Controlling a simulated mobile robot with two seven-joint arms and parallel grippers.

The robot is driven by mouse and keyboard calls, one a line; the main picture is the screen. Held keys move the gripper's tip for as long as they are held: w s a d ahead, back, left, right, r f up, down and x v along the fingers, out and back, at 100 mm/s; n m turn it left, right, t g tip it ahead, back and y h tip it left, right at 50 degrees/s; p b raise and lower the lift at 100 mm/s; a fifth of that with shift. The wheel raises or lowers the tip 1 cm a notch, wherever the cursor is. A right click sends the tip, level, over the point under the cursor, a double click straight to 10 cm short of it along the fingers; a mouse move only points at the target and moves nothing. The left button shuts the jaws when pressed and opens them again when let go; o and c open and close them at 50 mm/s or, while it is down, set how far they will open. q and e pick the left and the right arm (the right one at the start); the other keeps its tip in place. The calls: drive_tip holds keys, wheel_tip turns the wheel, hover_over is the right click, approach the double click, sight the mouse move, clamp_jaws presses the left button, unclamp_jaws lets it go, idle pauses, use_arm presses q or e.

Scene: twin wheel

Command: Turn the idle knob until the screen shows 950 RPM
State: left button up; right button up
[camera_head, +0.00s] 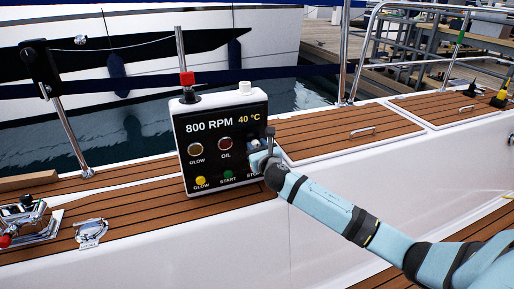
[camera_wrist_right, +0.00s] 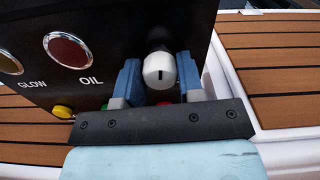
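The control panel (camera_head: 222,148) is a black-faced box standing on the side deck. Its screen (camera_head: 222,124) reads 800 RPM and 40 °C. The idle knob (camera_wrist_right: 160,70) is pale with a dark upright mark, right of the OIL lamp (camera_wrist_right: 68,50) in the wrist view. In the head view my right gripper (camera_head: 263,148) is at the panel's right edge and hides most of the knob. In the wrist view its blue fingers (camera_wrist_right: 160,85) stand on both sides of the knob, very close; I cannot tell whether they press on it. My left gripper is out of view.
Below the lamps are yellow (camera_head: 201,181) and green START (camera_head: 228,174) buttons, near my right wrist. Steel rails (camera_head: 345,70) stand behind. The teak deck (camera_head: 330,130) right of the panel is mostly clear.

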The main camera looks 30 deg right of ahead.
use_arm(q)
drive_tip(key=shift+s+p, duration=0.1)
drive_tip(key=shift+p, duration=0.2)
use_arm(e)
drive_tip(key=shift+m, duration=0.3)
drive_tip(key=shift+r+m+p, duration=0.15)
drive_tip(key=shift+m+p, duration=0.3)
drive_tip(key=shift+m, duration=0.05)
drive_tip(key=shift+m+p, duration=0.8)
drive_tip(key=shift+m, duration=0.4)
use_arm(q)
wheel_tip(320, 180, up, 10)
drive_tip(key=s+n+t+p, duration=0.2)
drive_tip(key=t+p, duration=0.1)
drive_tip(key=p, duration=0.4)
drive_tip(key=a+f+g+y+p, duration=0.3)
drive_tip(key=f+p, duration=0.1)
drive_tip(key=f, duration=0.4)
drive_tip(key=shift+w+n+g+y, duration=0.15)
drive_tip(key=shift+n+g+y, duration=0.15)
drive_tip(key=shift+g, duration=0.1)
use_arm(e)
drive_tip(key=shift+f+m, duration=0.15)
drive_tip(key=shift+m, duration=6.35)
drive_tip(key=shift+f+m, duration=0.1)
drive_tip(key=shift+m, duration=6.4)
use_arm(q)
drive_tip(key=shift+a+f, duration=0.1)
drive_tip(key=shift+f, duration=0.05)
